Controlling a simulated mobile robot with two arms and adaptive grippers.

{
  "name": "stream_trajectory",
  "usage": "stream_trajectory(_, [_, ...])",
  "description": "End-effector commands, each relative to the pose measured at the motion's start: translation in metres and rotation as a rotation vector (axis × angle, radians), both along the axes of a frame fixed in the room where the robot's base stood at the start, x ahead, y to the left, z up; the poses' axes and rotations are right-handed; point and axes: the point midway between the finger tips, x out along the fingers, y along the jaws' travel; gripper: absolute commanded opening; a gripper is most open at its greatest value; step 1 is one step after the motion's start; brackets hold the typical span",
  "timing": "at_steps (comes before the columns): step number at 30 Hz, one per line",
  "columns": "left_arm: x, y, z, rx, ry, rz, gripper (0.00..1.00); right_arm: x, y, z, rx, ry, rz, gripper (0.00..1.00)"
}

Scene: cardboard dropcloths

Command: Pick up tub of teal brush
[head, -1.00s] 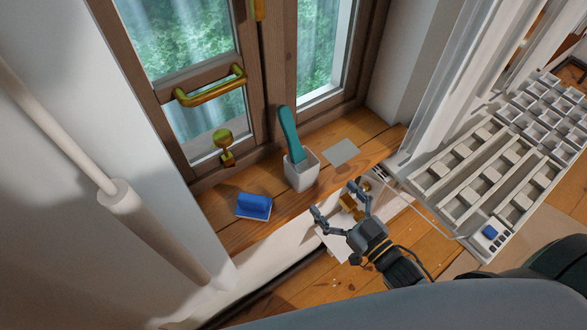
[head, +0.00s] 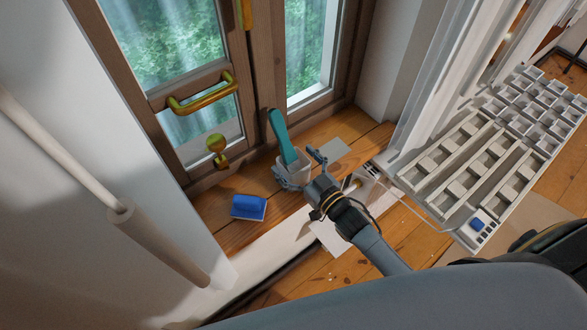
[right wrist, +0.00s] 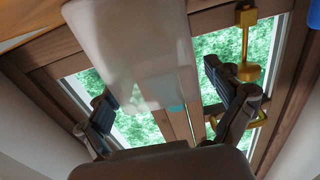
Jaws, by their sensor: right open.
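The white tub (head: 296,167) stands upright on the wooden windowsill, with the teal brush (head: 280,136) leaning out of its top. My right gripper (head: 300,169) is open at the tub, with one finger on its left side and the other on its right. In the right wrist view the pale tub (right wrist: 140,50) fills the space ahead of and between the open fingers, and a small teal patch shows at its far end. I cannot tell whether the fingers touch it. The gripper hides part of the tub's lower front. My left gripper is not in view.
A blue block-like object (head: 248,207) lies on the sill left of the tub. A flat grey card (head: 333,149) lies to its right. The window with its brass handle (head: 203,97) rises behind. White compartment trays (head: 465,180) stand at the right.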

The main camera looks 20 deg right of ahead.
Motion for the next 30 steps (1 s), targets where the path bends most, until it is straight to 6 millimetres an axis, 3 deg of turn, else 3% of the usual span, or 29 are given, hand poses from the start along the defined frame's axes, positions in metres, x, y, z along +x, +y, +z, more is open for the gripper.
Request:
stream_trajectory(7, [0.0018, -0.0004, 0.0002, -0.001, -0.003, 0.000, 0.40, 0.0019, 0.0008, -0.0005, 0.000, 0.000, 0.000, 0.92])
stream_trajectory(8, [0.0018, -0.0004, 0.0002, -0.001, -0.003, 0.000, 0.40, 0.0020, 0.0007, -0.0005, 0.000, 0.000, 0.000, 0.88])
stream_trajectory(19, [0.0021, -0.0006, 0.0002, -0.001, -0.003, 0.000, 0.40, 0.0017, 0.0006, -0.0005, 0.000, 0.001, 0.000, 0.13])
stream_trajectory(30, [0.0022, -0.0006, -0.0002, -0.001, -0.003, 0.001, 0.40, 0.0019, 0.0007, 0.0035, 0.000, -0.003, 0.001, 0.10])
